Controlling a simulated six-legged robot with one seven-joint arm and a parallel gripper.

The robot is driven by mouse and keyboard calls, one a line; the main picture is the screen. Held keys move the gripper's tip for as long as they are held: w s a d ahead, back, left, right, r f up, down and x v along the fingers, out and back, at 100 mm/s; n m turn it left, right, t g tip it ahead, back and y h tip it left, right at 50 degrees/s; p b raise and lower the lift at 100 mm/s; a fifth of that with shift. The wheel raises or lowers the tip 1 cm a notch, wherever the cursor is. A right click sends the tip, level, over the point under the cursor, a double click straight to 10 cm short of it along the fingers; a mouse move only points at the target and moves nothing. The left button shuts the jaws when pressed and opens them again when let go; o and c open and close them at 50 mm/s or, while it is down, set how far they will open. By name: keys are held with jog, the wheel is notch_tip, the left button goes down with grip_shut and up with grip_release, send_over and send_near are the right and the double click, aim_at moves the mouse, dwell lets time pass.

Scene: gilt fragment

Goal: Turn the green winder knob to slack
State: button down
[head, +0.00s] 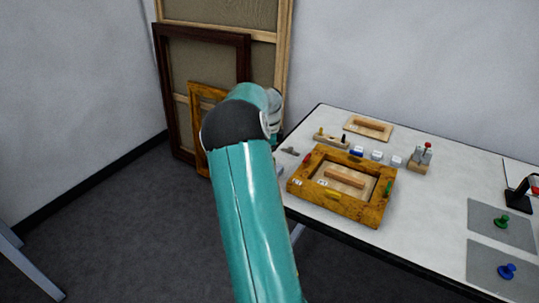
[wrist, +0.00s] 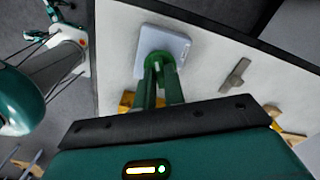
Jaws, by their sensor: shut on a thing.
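The green winder knob (wrist: 159,58) stands on a pale grey square plate (wrist: 178,43) near the table's edge in the wrist view. My gripper (wrist: 160,74) is shut on the knob, with its two dark green fingers reaching down onto it. The fingers cover part of the knob, and no mark showing its turn is readable.
A gilt frame (head: 332,209) lies on the white table (head: 430,238). A grey metal piece (wrist: 235,74) lies right of the plate. Small blocks and tools stand behind the frame. Grey pads with a green knob (head: 502,222) and a blue knob (head: 507,271) lie at right.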

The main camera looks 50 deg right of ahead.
jog(key=n, duration=1.2)
jog(key=shift+n, duration=0.3)
jog(key=n, duration=0.6)
jog(key=shift+r+n, duration=0.1)
jog(key=shift+n, duration=0.2)
jog(key=n, duration=1.1)
jog(key=shift+n, duration=0.3)
jog(key=n, duration=0.5)
jog(key=shift+n, duration=0.3)
jog(key=n, duration=1.1)
jog(key=shift+n, duration=0.3)
